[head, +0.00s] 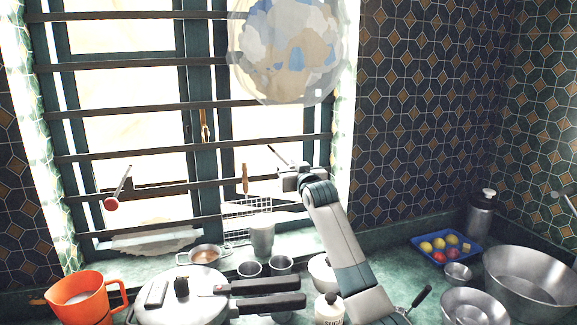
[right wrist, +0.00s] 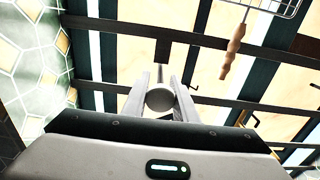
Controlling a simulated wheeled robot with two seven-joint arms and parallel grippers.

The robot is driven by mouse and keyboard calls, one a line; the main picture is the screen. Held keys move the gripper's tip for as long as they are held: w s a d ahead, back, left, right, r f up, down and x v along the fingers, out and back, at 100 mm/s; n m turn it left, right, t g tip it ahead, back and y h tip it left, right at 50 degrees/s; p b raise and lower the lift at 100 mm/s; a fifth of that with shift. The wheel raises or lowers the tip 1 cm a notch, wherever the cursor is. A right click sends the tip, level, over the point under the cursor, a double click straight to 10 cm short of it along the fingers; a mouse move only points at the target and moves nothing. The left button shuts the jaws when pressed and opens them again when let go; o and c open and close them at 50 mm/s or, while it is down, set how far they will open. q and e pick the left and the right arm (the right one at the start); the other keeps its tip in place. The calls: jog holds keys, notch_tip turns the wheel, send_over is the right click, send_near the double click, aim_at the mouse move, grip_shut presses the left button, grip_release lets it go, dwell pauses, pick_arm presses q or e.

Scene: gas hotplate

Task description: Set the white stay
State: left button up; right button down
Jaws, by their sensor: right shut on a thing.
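The white stay shows in the head view as a thin rod (head: 278,155) slanting up and left from my right gripper (head: 286,176), in front of the right part of the barred window (head: 160,188). In the right wrist view its pale round end (right wrist: 160,99) sits between the two fingers, which are shut on it. The fingers and the window bars hide most of the rod, and I cannot tell where its far end rests. Another stay with a red knob (head: 111,204) hangs at the left of the window. My left gripper is not in view.
Dark horizontal bars (right wrist: 150,33) cross close to my right gripper. A wooden-handled wire basket (head: 245,180) hangs beside it. Below are a large lidded pot (head: 170,308), metal cups (head: 281,265), an orange jug (head: 85,298) and a blue fruit tray (head: 428,245).

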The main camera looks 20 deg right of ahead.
jog(key=shift+s+f, duration=0.1)
jog(key=shift+f, duration=0.05)
jog(key=c, duration=1.5)
grip_release()
jog(key=shift+s, duration=0.45)
jog(key=shift+s+b, duration=0.3)
jog(key=shift+s, duration=0.35)
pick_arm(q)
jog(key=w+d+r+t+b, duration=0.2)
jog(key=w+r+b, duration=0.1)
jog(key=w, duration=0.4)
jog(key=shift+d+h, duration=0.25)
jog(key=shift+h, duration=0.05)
pick_arm(e)
jog(key=shift+s, duration=7.7)
